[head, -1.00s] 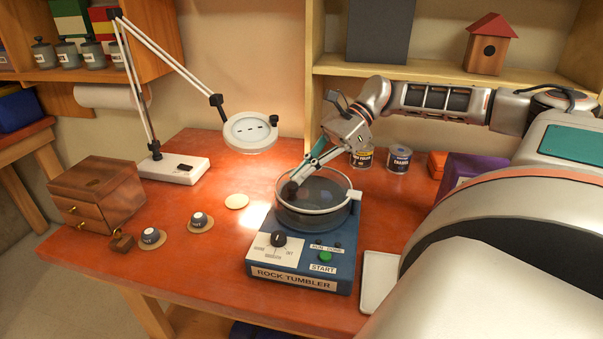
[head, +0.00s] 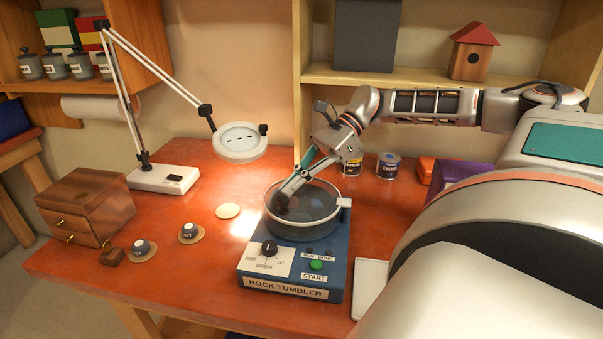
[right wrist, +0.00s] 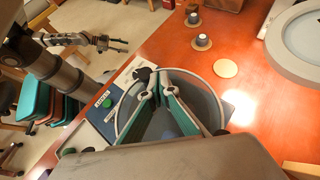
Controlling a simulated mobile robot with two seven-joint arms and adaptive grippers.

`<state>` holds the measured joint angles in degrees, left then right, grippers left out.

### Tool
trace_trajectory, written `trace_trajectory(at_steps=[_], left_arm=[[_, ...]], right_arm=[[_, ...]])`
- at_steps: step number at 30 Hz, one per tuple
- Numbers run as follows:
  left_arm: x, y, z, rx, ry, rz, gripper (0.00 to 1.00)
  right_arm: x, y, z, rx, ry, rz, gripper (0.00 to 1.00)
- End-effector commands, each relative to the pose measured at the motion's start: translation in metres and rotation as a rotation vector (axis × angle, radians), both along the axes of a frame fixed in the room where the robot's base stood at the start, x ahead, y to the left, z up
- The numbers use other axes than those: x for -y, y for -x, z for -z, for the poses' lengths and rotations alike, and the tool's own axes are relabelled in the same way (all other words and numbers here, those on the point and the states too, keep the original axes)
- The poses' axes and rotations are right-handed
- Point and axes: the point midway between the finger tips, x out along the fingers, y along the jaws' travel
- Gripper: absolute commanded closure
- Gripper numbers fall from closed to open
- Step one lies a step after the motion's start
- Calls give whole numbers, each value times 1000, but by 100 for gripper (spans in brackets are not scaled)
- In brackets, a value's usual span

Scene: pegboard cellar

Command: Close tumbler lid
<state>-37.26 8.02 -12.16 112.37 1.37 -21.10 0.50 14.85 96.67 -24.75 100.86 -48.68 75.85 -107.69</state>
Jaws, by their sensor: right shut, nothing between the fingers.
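The rock tumbler (head: 293,282) is a blue box with a round drum on top, standing on the orange bench. Its clear lid with a pale rim (head: 327,187) lies over the drum, about level; a white hinge block (head: 345,203) is at its right. I cannot tell whether the lid touches the drum all round. My right gripper (head: 283,199) reaches down from behind, shut and empty, its tips against the lid near its left side. In the right wrist view its fingers (right wrist: 158,80) cover part of the lid. My left gripper (right wrist: 118,45) hangs clear of the bench, open and empty.
A magnifier lamp (head: 240,142) overhangs the bench left of the drum. A wooden drawer box (head: 85,200), two small dark-capped pots and a pale disc (head: 228,211) lie left. Cans (head: 388,166) stand behind right. A white tray (head: 369,288) lies right of the tumbler.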

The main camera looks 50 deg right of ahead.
Motion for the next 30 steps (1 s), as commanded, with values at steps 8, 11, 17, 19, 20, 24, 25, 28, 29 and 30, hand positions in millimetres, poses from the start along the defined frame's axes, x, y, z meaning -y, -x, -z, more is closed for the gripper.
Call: trace_trajectory(at_steps=[8, 11, 17, 19, 20, 24, 25, 28, 29, 30], left_arm=[[0, -1, -1, 2, 1, 0, 54], [0, -1, -1, 2, 1, 0, 54], [0, -1, -1, 3, 2, 0, 54], [0, -1, -1, 3, 2, 0, 54], [0, -1, -1, 3, 2, 0, 54], [0, -1, -1, 3, 2, 0, 54], [0, -1, -1, 3, 2, 0, 54], [0, -1, -1, 3, 2, 0, 54], [0, -1, -1, 3, 2, 0, 54], [0, -1, -1, 3, 2, 0, 54]], right_arm=[[39, 9, -27, 2, 4, 5, 100], [55, 14, -38, 3, 2, 5, 100], [81, 21, -56, 1, 0, 4, 100], [87, 23, -59, 2, 1, 1, 100], [89, 24, -61, 2, 1, 2, 100], [93, 26, -64, 1, 0, 0, 100], [94, 26, -64, 1, 0, 0, 100], [94, 26, -64, 1, 0, 0, 100], [94, 26, -64, 1, 0, 0, 100], [94, 26, -64, 1, 0, 0, 100]])
